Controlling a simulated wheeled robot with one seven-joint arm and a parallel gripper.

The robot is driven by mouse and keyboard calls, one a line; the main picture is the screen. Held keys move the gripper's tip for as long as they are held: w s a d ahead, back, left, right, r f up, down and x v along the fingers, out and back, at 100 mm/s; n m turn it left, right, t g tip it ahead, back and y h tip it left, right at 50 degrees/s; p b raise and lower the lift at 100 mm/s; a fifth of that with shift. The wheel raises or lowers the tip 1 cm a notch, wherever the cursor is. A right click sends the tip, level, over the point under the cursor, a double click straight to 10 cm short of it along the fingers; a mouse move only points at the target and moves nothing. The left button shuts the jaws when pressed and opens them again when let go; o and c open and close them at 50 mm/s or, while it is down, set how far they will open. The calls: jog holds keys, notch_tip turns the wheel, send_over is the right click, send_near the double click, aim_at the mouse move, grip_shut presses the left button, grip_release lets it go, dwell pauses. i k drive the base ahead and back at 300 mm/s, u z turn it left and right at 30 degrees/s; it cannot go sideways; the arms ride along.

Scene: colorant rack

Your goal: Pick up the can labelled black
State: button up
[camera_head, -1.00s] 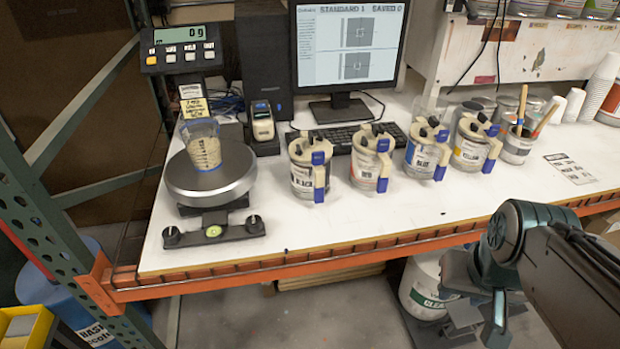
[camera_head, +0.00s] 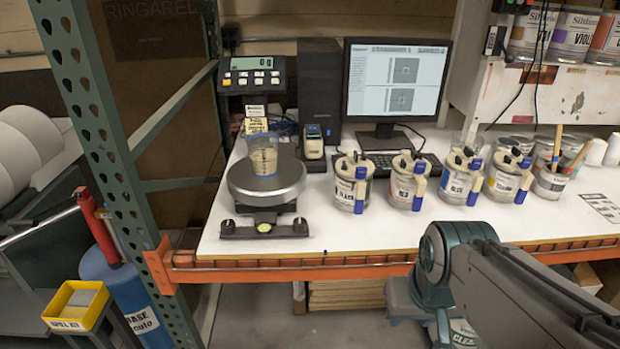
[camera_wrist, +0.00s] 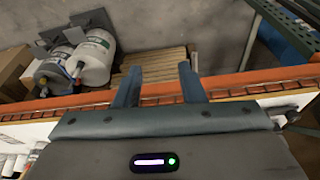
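The can labelled black (camera_head: 345,190) stands upright on the white bench, the leftmost of a row of cans with cream lids and blue handle parts. To its right stand a red-labelled can (camera_head: 402,187), a blue-labelled can (camera_head: 455,183) and a yellow-labelled can (camera_head: 502,182). My arm is low at the right, in front of the bench edge, apart from the black can. In the wrist view my gripper (camera_wrist: 158,76) has its fingers spread with nothing between them. I cannot make out its fingers in the head view.
A scale (camera_head: 266,182) with a cup of pale stuff (camera_head: 263,158) stands left of the black can. A monitor (camera_head: 397,85) and keyboard are behind. An orange beam (camera_head: 300,272) runs along the bench front, with a green rack post (camera_head: 100,150) at left. Bench in front of the cans is clear.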

aim_at(351, 195)
jog(key=u, duration=0.2)
jog(key=i, duration=1)
jog(key=z, duration=0.05)
